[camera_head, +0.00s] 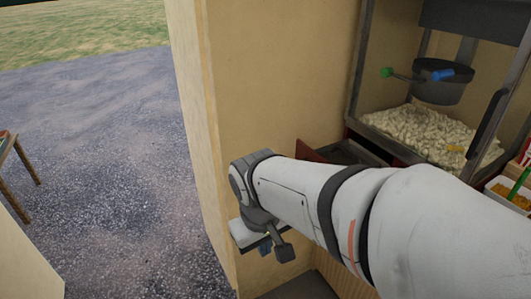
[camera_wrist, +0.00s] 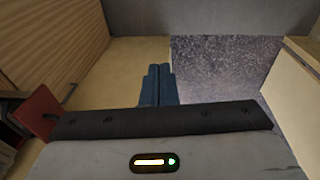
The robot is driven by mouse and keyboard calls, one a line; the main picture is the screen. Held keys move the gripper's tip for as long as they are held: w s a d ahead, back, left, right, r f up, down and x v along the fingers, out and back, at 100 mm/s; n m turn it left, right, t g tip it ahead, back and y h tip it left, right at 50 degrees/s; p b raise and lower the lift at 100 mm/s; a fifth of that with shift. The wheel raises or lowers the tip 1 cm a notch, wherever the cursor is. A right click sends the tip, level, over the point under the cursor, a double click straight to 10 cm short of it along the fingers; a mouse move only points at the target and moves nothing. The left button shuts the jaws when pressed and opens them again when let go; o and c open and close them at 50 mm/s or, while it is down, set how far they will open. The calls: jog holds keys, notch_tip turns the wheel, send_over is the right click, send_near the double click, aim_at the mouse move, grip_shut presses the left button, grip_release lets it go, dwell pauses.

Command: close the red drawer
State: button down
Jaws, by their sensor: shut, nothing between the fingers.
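The red drawer (camera_head: 309,152) is partly open below the popcorn machine in the head view. Its dark inside shows, and my arm hides its lower part. In the wrist view, the red drawer (camera_wrist: 37,111) shows at the left edge as a red panel, partly cut off by my gripper body. My gripper (camera_head: 265,249) is in front of the tan wall, lower and to the left of the drawer. In the wrist view, my gripper's (camera_wrist: 157,80) blue fingers are together and empty. They are apart from the drawer.
A popcorn machine (camera_head: 435,137) with a kettle stands above the drawer. The tan wall (camera_head: 270,70) is close to my arm. A wooden table (camera_head: 14,165) stands at the far left. Gravel ground (camera_head: 110,130) lies open beyond the wall. A tray of sweets (camera_head: 507,193) is at the right edge.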

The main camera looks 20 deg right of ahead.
jog(key=w+d+f+n+g+h, duration=0.45)
jog(key=d+n+h, duration=0.3)
jog(key=d, duration=0.25)
jog(key=w+d+f+n+t+h, duration=0.1)
jog(key=w+f+n+t+h, duration=0.1)
jog(key=w+n+h, duration=0.35)
jog(key=w+d+f+n+t+h, duration=0.1)
jog(key=w+f+n+t+h, duration=0.15)
jog(key=w+n+h, duration=0.35)
jog(key=w+d+m+y+p, duration=0.1)
jog(key=w+d+y+p, duration=0.1)
jog(key=d, duration=1.2)
jog(key=shift+w+p, duration=0.2)
jog(key=shift+p, duration=0.15)
jog(key=shift+r, duration=0.1)
